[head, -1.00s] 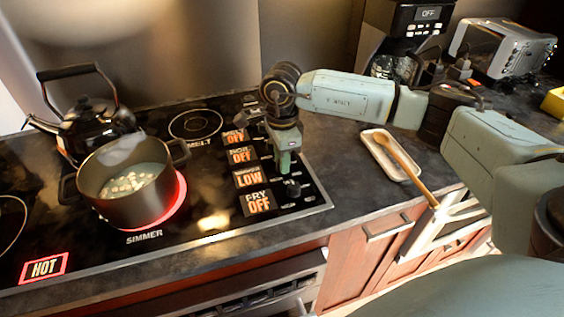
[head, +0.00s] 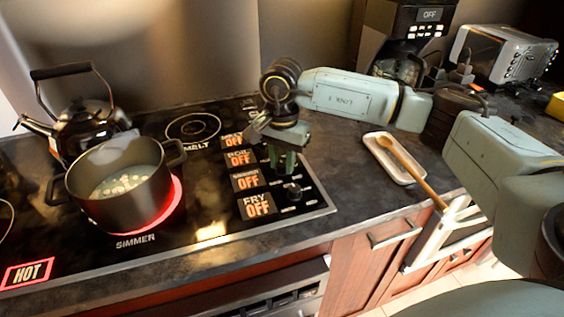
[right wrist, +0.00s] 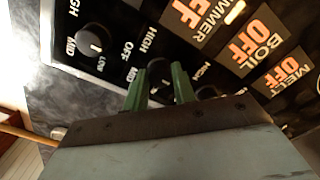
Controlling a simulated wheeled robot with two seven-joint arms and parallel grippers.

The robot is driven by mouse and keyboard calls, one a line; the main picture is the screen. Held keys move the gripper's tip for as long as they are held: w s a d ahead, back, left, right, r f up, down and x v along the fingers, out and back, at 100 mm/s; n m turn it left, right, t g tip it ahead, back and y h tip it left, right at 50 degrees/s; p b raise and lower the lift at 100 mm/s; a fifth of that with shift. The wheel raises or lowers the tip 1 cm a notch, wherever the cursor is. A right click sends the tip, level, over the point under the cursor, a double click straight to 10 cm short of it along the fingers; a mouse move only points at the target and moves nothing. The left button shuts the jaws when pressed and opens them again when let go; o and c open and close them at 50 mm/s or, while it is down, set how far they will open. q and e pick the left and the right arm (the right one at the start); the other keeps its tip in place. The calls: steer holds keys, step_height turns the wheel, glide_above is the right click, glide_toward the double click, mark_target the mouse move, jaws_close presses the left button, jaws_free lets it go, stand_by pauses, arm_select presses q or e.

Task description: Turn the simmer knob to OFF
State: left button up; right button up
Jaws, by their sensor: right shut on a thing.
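My right gripper (head: 281,168) points down over the knob column at the right of the black cooktop, its green fingers shut around the simmer knob. In the right wrist view the fingers (right wrist: 165,75) stand on either side of the dark simmer knob (right wrist: 160,88), which is mostly hidden. The simmer display (head: 247,180) reads OFF in orange; it also shows in the right wrist view (right wrist: 203,14). The fry knob (head: 293,192) sits just in front, free of the gripper. My left gripper is not in view.
A dark pot (head: 120,192) with pale pieces in liquid stands on the red-glowing simmer burner. A black kettle (head: 82,120) is behind it. The HOT sign (head: 27,272) is lit. A tray (head: 378,150) with a wooden spoon (head: 415,175) lies right of the cooktop.

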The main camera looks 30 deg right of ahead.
mark_target(282, 164)
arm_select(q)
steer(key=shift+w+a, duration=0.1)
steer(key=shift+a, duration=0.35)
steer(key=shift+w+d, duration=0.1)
arm_select(e)
steer(key=shift+n, duration=0.3)
steer(key=o, duration=0.9)
steer(key=shift+c, duration=0.2)
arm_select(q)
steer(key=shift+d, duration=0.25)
arm_select(e)
steer(key=shift+o, duration=0.6)
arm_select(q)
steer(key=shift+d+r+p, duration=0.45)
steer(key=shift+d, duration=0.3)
arm_select(e)
step_height(282, 164, up, 14)
steer(key=shift+f, duration=0.25)
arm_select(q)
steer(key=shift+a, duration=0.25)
arm_select(e)
steer(key=shift+f, duration=0.1)
